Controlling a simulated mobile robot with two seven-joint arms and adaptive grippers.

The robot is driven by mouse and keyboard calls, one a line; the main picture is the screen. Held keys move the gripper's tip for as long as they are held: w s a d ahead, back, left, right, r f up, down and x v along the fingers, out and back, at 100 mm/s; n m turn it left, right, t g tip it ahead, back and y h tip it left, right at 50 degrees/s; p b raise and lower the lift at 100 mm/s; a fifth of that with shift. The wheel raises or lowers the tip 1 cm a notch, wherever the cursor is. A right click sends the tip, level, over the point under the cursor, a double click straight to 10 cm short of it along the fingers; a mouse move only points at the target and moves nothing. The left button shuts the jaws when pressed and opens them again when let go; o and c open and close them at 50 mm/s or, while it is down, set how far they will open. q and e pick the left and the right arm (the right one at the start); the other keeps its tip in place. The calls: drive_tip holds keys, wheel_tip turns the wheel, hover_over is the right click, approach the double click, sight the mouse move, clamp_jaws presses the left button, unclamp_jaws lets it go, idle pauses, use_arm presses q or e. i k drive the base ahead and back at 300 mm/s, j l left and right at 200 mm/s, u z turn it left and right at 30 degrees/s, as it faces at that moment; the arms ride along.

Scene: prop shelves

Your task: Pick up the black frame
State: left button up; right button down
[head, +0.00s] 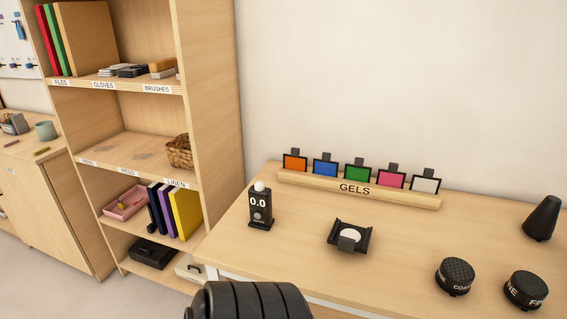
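A small black frame (349,236) lies on the table at the right, in front of the gel rack. It has raised dark sides, a grey tab at its front edge, and a white round patch in its middle. Several gel cards stand in a row behind it, each with a dark border and a tab: orange (295,161), blue (325,167), green (357,171), pink (391,179) and white (425,184). Neither gripper shows; only a black ribbed part, perhaps of my arm, cuts into the bottom edge.
A wooden rack labelled GELS (355,188) holds the cards. A black meter reading 0.0 (260,207) stands left of the frame. Two round black pucks (455,277) (526,290) and a dark cone (542,218) are at the right. A wooden shelf unit (212,120) stands at the left.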

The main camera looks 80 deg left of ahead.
sight(348, 239)
drive_tip(key=u, duration=1.85)
